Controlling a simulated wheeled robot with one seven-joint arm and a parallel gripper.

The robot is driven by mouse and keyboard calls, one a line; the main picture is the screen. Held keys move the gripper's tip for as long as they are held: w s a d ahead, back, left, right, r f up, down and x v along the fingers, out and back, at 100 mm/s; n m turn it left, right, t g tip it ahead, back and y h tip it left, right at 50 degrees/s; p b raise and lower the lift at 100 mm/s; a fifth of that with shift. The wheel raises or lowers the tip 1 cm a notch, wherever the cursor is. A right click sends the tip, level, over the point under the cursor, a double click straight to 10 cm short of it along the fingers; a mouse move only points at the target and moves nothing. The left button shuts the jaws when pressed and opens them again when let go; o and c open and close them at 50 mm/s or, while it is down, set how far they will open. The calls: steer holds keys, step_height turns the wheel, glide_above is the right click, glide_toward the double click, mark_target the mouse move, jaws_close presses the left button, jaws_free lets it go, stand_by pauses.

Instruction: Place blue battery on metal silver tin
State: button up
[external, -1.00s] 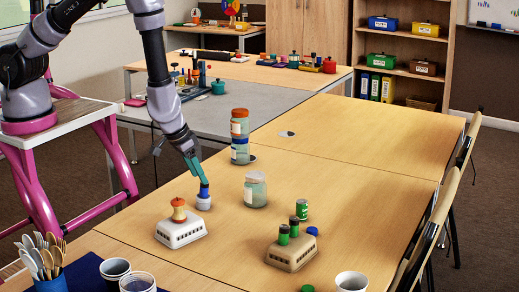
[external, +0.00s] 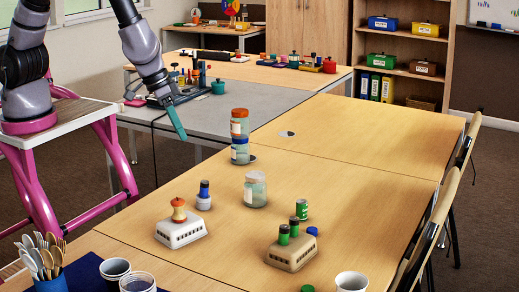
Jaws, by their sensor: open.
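The blue battery (external: 204,187) stands upright on top of the small pale silver tin (external: 203,203), on the near table left of its middle. The battery has a dark upper part and a blue lower part. My gripper (external: 181,136), with teal fingers, is open and empty. It hangs in the air above and to the left of the battery, clear of it. The gap between the fingers is hard to see from this side.
A tan crate (external: 291,254) carries green batteries (external: 283,235). Glass jars (external: 255,190) stand to the right of the tin. The table's right half is mostly clear.

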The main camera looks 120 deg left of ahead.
steer(key=s+d+r+m+t+h, duration=0.1)
steer(key=s+d+r+m, duration=0.1)
steer(key=d+r, duration=0.35)
steer(key=s+d+r+m, duration=0.1)
steer(key=d+r+m, duration=0.15)
steer(key=r, duration=0.55)
steer(key=s+d+r+m+t+h, duration=0.1)
steer(key=s+d+r+m, duration=0.15)
steer(key=r, duration=0.35)
steer(key=s+d+r+m+t+y, duration=0.1)
steer(key=s+d+r+m, duration=0.2)
steer(key=s+r+m, duration=0.4)
steer(key=s+r, duration=0.5)
steer(key=s, duration=0.1)
steer(key=shift+s+t+y, duration=0.3)
steer(key=shift+y, duration=0.1)
steer(key=shift+d, duration=0.1)
